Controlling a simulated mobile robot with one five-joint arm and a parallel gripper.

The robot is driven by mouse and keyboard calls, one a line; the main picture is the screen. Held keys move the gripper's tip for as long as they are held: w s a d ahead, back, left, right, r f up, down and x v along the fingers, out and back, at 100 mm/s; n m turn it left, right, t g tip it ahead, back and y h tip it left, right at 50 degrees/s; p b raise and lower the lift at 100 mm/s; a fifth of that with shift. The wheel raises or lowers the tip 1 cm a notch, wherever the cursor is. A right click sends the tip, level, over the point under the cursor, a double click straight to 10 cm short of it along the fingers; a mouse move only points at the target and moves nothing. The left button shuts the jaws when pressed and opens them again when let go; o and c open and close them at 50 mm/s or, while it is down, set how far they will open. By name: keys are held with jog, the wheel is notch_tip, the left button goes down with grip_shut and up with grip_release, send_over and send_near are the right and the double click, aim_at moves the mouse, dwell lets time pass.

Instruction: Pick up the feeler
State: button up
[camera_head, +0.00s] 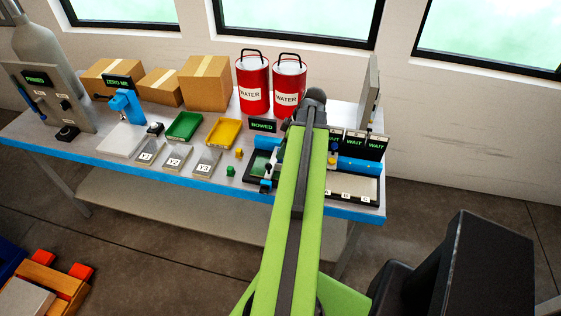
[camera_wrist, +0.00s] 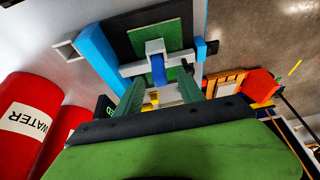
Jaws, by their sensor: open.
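My gripper (camera_wrist: 160,80) is open, with its two greenish fingers apart in the wrist view. Just beyond the fingertips is a grey-white bar piece with a blue middle (camera_wrist: 157,68), over a green plate (camera_wrist: 158,40) in a dark frame. It may be the feeler, but I cannot tell for certain. It appears between the finger lines, and I see no grip on it. In the head view, my arm hides the gripper and part of the dark frame with the green plate (camera_head: 260,163).
Two red water cans (camera_head: 252,88) and cardboard boxes (camera_head: 206,84) stand at the table's back. A green tray (camera_head: 184,126), a yellow tray (camera_head: 223,133) and numbered blocks lie left of my arm. Black WAIT signs (camera_head: 376,146) stand at right. The blue front edge (camera_head: 150,180) is clear.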

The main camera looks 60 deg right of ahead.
jog(key=b+x, duration=0.2)
jog(key=x, duration=0.1)
jog(key=shift+f, duration=0.3)
jog(key=shift+r, duration=0.15)
jog(key=shift+c, duration=0.3)
grip_shut()
jog(key=shift+r, duration=0.15)
